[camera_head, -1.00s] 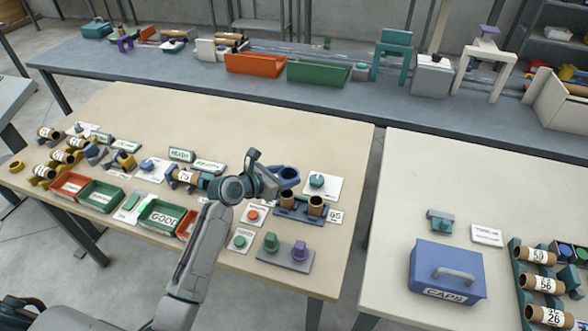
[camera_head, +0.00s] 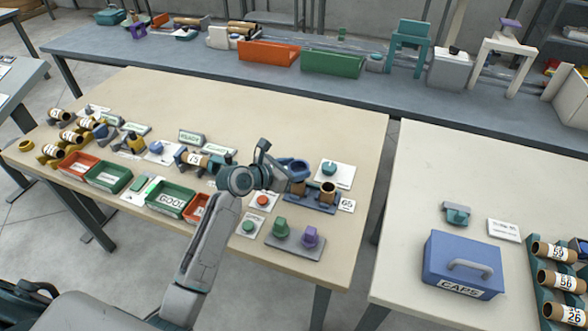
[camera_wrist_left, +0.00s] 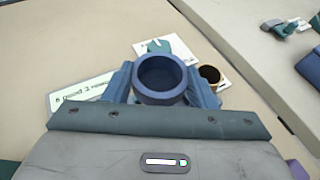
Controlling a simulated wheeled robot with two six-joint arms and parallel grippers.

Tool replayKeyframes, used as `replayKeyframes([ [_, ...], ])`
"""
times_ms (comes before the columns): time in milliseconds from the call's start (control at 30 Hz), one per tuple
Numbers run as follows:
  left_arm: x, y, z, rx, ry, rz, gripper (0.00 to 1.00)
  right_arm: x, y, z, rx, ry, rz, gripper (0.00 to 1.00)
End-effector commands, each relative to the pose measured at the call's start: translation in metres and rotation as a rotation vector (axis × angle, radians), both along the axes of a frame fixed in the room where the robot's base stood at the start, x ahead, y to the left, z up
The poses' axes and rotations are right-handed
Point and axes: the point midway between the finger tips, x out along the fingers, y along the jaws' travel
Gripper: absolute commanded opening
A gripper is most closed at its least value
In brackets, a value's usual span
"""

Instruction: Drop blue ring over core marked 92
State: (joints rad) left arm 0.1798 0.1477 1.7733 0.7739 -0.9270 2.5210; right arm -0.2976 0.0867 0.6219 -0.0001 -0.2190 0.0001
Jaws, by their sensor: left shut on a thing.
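My left gripper (camera_head: 280,173) is shut on the blue ring (camera_head: 293,167) and holds it above the table, close over the left of two brown cores in a blue holder. In the left wrist view the blue ring (camera_wrist_left: 160,78) sits between both fingers with its opening facing the camera. The left core (camera_head: 298,188) is partly hidden by the ring and gripper. The right core (camera_head: 328,190) stands upright and clear, and one core (camera_wrist_left: 210,74) shows beside the ring in the wrist view. I cannot read a 92 on either core. My right gripper is not in view.
A teal-knobbed piece on a white card (camera_head: 333,171) stands behind the holder. Green and purple pieces on a grey plate (camera_head: 294,240) stand in front. Bins, including a green GOOD bin (camera_head: 172,200), lie to the left. A blue CAPS box (camera_head: 463,264) is on the right table.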

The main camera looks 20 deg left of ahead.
Motion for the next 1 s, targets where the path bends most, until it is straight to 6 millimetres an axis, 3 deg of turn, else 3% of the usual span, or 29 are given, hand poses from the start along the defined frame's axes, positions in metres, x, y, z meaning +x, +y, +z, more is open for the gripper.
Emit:
replayKeyframes([
  [467,0.000,0.000,-0.019,0.002,-0.001,0.000,0.27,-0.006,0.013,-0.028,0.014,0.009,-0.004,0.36],
  [1000,0.000,0.000,-0.043,0.000,0.000,-0.001,0.27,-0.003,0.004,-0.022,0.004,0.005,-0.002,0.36],
])
